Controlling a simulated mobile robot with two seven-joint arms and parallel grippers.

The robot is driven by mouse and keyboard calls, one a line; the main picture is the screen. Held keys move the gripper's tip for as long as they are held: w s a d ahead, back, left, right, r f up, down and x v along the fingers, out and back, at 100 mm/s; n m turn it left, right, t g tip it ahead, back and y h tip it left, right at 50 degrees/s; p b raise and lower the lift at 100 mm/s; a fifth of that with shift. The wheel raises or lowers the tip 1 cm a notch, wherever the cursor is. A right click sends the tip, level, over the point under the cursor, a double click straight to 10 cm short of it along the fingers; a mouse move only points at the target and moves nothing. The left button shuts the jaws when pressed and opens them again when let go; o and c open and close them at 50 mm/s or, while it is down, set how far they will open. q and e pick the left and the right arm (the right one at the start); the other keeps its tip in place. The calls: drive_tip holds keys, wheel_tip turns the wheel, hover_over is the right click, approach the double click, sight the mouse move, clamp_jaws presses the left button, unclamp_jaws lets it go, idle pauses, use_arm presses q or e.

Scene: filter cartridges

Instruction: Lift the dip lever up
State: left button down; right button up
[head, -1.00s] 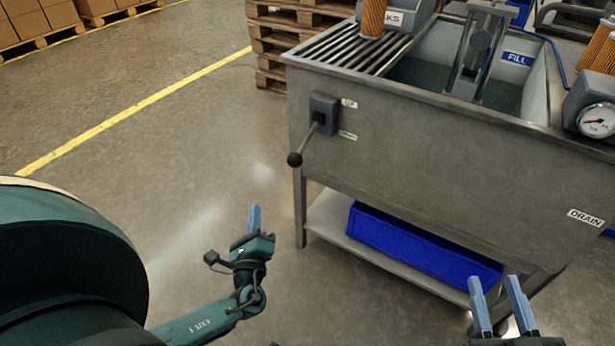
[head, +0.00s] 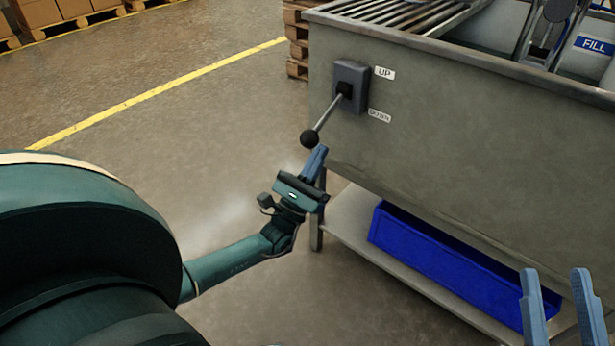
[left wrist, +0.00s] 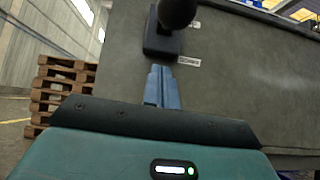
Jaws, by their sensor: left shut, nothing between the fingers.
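The dip lever (head: 326,115) is a thin metal rod with a black ball knob (head: 309,138). It comes out of a dark grey box (head: 351,86) on the tank's side and slants down toward me, beside the UP and DOWN labels. My left gripper (head: 316,156) is shut and empty, its fingertips just below the knob in the head view. In the left wrist view the knob (left wrist: 176,12) is at the top, above the closed fingers (left wrist: 162,80); I cannot tell whether they touch. My right gripper (head: 560,300) is open and empty at the lower right.
The steel tank (head: 450,130) stands on legs with a lower shelf (head: 350,225) holding a blue bin (head: 440,265). A FILL label (head: 594,45) is at the upper right. Stacked wooden pallets (left wrist: 55,95) stand behind. The floor left of the tank is clear.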

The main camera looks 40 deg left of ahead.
sight(313, 147)
use_arm(q)
drive_tip(key=r, duration=0.1)
drive_tip(key=s+r, duration=0.1)
drive_tip(key=r, duration=0.1)
drive_tip(key=shift+s+r, duration=0.3)
drive_tip(key=shift+r, duration=0.05)
use_arm(e)
drive_tip(key=shift+s+f, duration=0.1)
drive_tip(key=shift+f, duration=0.2)
drive_tip(key=shift+f, duration=0.1)
use_arm(q)
drive_tip(key=shift+r+p, duration=0.15)
drive_tip(key=shift+p, duration=0.4)
use_arm(e)
drive_tip(key=shift+m+g, duration=0.3)
